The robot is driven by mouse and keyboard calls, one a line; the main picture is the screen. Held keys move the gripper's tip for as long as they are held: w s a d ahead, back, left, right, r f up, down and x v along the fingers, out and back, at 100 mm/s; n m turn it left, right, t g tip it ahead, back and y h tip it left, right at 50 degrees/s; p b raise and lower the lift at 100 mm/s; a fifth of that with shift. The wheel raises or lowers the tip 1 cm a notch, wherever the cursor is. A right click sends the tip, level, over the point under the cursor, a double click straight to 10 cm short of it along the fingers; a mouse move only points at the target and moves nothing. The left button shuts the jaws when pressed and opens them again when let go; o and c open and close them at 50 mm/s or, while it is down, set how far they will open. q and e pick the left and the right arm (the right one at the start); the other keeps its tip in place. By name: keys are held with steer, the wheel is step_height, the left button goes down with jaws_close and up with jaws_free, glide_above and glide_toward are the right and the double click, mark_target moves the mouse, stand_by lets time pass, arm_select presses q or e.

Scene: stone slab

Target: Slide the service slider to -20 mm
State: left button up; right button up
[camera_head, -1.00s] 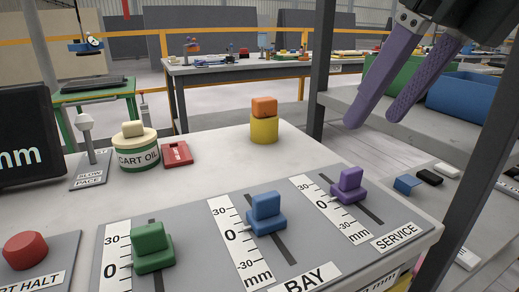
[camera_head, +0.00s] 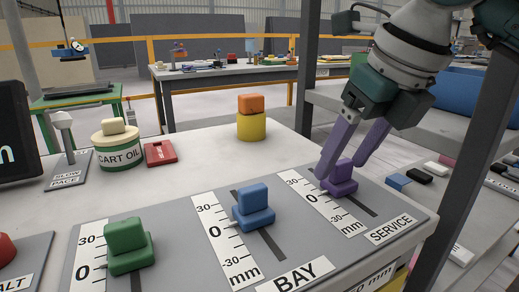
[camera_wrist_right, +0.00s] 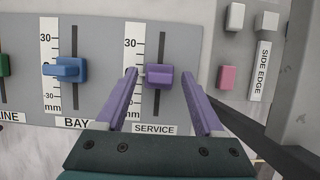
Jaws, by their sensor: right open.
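The service slider's purple knob (camera_head: 341,183) stands on its dark slot in the grey panel, beside a white mm scale (camera_head: 327,209). It also shows in the right wrist view (camera_wrist_right: 160,77). Its pointer is near the 0 mark, partly hidden by a finger. My right gripper (camera_head: 342,168) has purple fingers, open and placed one on each side of the knob. In the right wrist view its fingertips (camera_wrist_right: 159,74) show small gaps to the knob. I cannot tell whether either finger touches it. My left gripper is in neither view.
The blue bay slider (camera_head: 253,207) and the green slider (camera_head: 127,247) stand to the left on the same panel. A dark post (camera_head: 462,170) rises at the right.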

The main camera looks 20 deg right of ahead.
jaws_close()
stand_by(0.4)
stand_by(0.9)
